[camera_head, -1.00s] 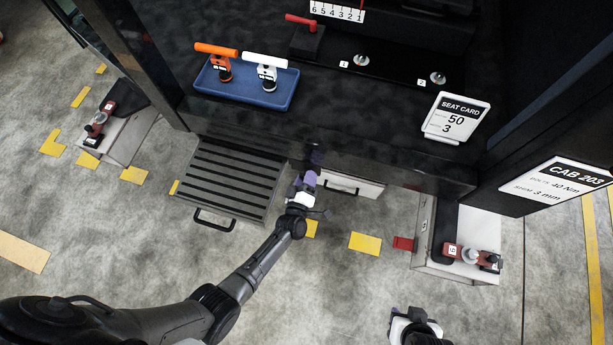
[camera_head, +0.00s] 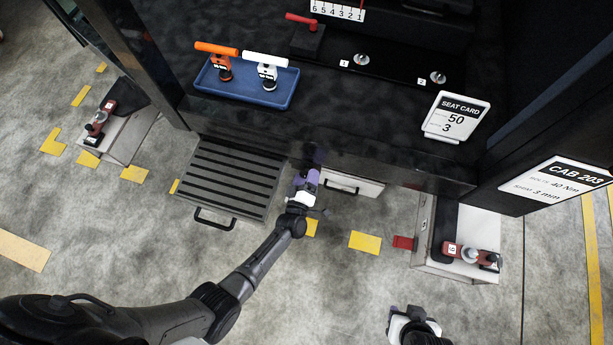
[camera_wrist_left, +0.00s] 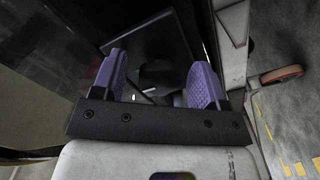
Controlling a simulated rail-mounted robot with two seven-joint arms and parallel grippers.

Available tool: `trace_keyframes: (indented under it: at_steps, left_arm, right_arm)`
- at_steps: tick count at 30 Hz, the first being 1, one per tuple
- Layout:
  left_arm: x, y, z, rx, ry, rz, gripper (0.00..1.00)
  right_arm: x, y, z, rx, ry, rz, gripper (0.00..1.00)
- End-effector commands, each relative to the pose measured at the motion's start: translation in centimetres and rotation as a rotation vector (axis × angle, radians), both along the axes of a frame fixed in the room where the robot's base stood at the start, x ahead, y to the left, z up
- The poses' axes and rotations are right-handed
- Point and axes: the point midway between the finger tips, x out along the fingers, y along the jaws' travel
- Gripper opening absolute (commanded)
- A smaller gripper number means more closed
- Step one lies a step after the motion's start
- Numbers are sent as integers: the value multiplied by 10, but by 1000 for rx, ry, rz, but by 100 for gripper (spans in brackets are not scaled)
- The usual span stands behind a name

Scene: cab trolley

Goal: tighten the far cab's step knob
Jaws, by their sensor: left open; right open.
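My left gripper (camera_head: 307,180) is in front of the cab's lower edge, just right of the ribbed step (camera_head: 232,178) with its black front handle. In the left wrist view its two purple fingers (camera_wrist_left: 159,80) stand apart, pointing at a dark panel. A dark rounded shape (camera_wrist_left: 160,75) shows between and beyond the fingers, apart from them as far as I can see; I cannot tell if it is the step knob. No knob is clear in the head view. My right gripper (camera_head: 402,313) is at the bottom edge, open and partly cut off.
A blue tray (camera_head: 246,103) on the cab floor holds an orange-handled tool (camera_head: 216,49) and a white-handled tool (camera_head: 265,60). White boxes with red tools (camera_head: 472,254) stand at both sides.

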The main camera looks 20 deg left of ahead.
Motion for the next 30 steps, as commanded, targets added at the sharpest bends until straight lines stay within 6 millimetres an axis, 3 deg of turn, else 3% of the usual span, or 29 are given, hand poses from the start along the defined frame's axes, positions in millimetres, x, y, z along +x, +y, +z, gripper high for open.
trace_keyframes:
  at_steps: [8,21,30]
  left_arm:
    - [-9,-1,1,0,2,-1,67]
    - [-90,-9,2,1,3,-1,67]
    - [-128,-13,1,0,1,0,67]
  right_arm:
    - [0,-2,4,-7,0,4,43]
    - [0,-3,30,-9,0,6,43]
    - [0,-1,37,-4,0,3,43]
